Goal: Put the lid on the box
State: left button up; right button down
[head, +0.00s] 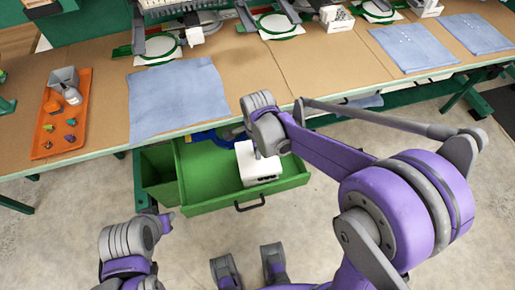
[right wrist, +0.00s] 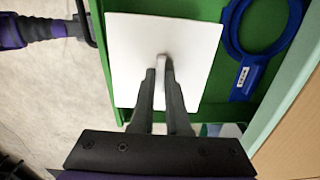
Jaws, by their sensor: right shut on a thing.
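A white square lid (right wrist: 190,45) with a small raised handle (right wrist: 163,65) fills the middle of the right wrist view. My right gripper (right wrist: 162,72) is shut on that handle, fingers pointing down at the lid. In the head view the white box (head: 262,180) is in the open green drawer, directly below my right gripper (head: 259,152). Box and lid look like one white block there. I cannot tell whether the lid rests fully on the rim or is slightly above it. My left arm shows at the lower left, but its fingers do not show.
The green drawer (head: 205,208) is pulled out below the workbench. A blue ring-shaped tool (right wrist: 246,75) lies in it beside the box. On the bench are an orange tray (head: 47,143) with small items and a blue cloth (head: 178,97). The floor in front is clear.

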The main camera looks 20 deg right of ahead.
jog(key=shift+f+b, duration=1.75)
jog(key=shift+f, duration=0.95)
jog(key=shift+f, duration=0.2)
jog(key=shift+f+b, duration=0.25)
jog(key=shift+b, duration=0.05)
jog(key=c, duration=0.8)
grip_release()
notch_tip(320, 180, up, 11)
jog(key=shift+f+p, duration=0.1)
jog(key=shift+p, duration=1)
